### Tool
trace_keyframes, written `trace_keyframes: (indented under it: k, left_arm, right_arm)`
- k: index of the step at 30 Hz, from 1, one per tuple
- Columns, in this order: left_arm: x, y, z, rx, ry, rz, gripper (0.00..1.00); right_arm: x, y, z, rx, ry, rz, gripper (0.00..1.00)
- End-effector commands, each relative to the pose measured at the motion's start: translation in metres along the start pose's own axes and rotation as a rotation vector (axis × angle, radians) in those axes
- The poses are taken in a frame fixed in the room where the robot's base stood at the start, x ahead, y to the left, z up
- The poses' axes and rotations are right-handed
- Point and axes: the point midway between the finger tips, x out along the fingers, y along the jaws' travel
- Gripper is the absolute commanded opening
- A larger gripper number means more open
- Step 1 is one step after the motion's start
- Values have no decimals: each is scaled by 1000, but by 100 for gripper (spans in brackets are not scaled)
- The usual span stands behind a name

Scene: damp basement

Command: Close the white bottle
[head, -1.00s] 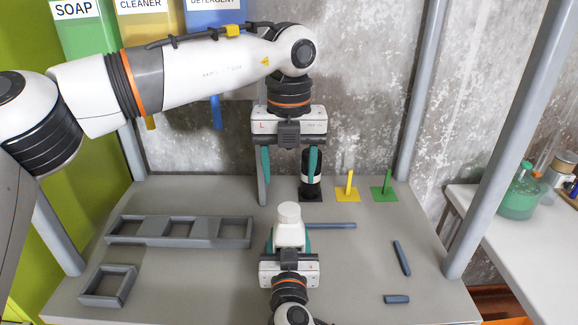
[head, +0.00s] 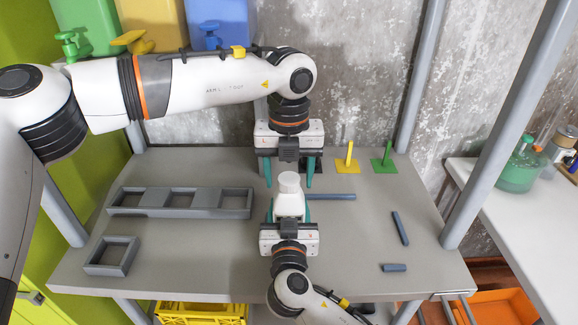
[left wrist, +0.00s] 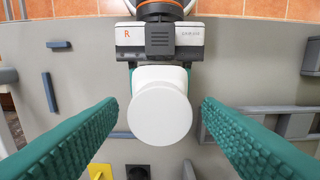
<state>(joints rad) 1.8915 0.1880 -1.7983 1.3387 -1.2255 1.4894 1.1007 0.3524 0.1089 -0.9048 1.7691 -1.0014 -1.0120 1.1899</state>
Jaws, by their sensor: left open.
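The white bottle (head: 290,205) stands upright in my right gripper (head: 290,216), whose teal fingers are on either side of its body. A round white cap (head: 289,180) sits on top; I cannot tell how tight it is. In the left wrist view the cap (left wrist: 160,115) lies centred between the teal fingers of my left gripper (left wrist: 160,120). The left gripper is open and points down over the bottle. Its fingers show to the left and right of the cap in the head view (head: 289,182), with gaps on both sides.
A grey three-part frame (head: 180,212) and a small square frame (head: 111,268) lie on the left of the table (head: 200,265). Blue-grey bars (head: 400,228) lie on the right. Yellow (head: 348,165) and green (head: 384,165) pegs stand at the back. Metal posts (head: 490,125) flank the table.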

Motion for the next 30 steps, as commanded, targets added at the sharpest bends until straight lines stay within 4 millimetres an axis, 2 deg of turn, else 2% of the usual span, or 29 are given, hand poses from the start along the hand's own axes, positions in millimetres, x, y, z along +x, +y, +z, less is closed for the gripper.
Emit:
trace_keyframes:
  k: [4, 12, 20, 23, 26, 30]
  left_arm:
    - [0, 0, 0, 0, 0, 0, 58]
    - [0, 0, 0, 0, 0, 0, 14]
    - [0, 0, 0, 2, 0, 0, 11]
    - [0, 0, 0, 54, -2, 1, 11]
    - [1, 0, 0, 201, -2, 2, 11]
    - [1, 0, 0, 505, -2, 3, 11]
  right_arm:
    - [0, 0, 0, 0, 0, 0, 0]
    - [0, 0, 0, 0, 0, 0, 0]
    - [0, 0, 0, 0, 0, 0, 0]
    - [0, 0, 0, 0, 0, 0, 0]
    - [0, 0, 0, 0, 0, 0, 0]
    - [0, 0, 0, 0, 0, 0, 0]
